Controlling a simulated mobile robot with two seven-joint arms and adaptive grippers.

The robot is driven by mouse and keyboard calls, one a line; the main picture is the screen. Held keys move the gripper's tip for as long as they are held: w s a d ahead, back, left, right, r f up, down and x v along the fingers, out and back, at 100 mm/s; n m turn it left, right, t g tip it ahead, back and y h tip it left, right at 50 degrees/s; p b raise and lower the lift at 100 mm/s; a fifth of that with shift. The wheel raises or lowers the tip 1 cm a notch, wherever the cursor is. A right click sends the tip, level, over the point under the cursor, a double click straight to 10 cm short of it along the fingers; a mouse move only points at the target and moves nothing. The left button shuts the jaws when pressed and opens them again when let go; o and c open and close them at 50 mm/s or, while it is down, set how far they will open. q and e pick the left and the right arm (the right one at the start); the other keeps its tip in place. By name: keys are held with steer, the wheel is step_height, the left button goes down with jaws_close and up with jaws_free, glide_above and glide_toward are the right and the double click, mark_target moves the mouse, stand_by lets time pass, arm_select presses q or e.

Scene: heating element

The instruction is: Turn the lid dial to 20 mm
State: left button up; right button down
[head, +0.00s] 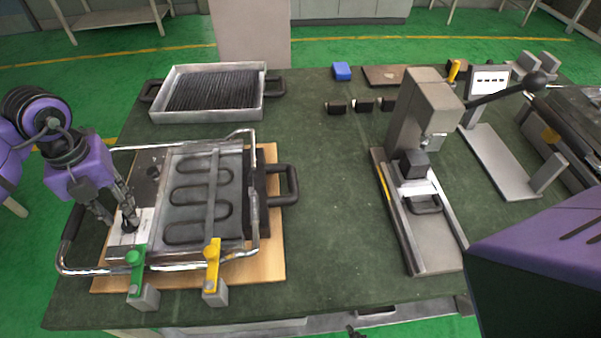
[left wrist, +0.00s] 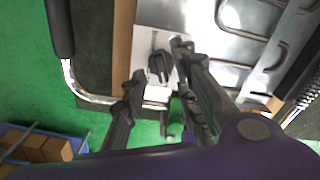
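The lid dial (head: 130,224) is a small black knob on a white plate at the front left of the metal lid (head: 226,205). The dial (left wrist: 160,65) also shows in the left wrist view, with its white plate (left wrist: 148,40) around it. My left gripper (head: 121,213) points down over the dial. In the left wrist view the fingers of my left gripper (left wrist: 158,64) are apart, one to each side of the dial; I cannot tell whether they touch it. The scale markings are too small to read. My right gripper is not seen; only a purple part of my right arm shows.
A chrome tube frame (head: 165,267) surrounds the lid on a wooden board (head: 272,250). A green clamp (head: 137,262) and a yellow clamp (head: 212,255) stand at its front. A tray of black rods (head: 264,108) lies behind; a press (head: 415,115) stands right.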

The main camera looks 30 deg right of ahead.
mark_target(125, 219)
arm_select(q)
step_height(125, 219, up, 9)
steer(key=shift+r, duration=0.15)
stand_by(0.4)
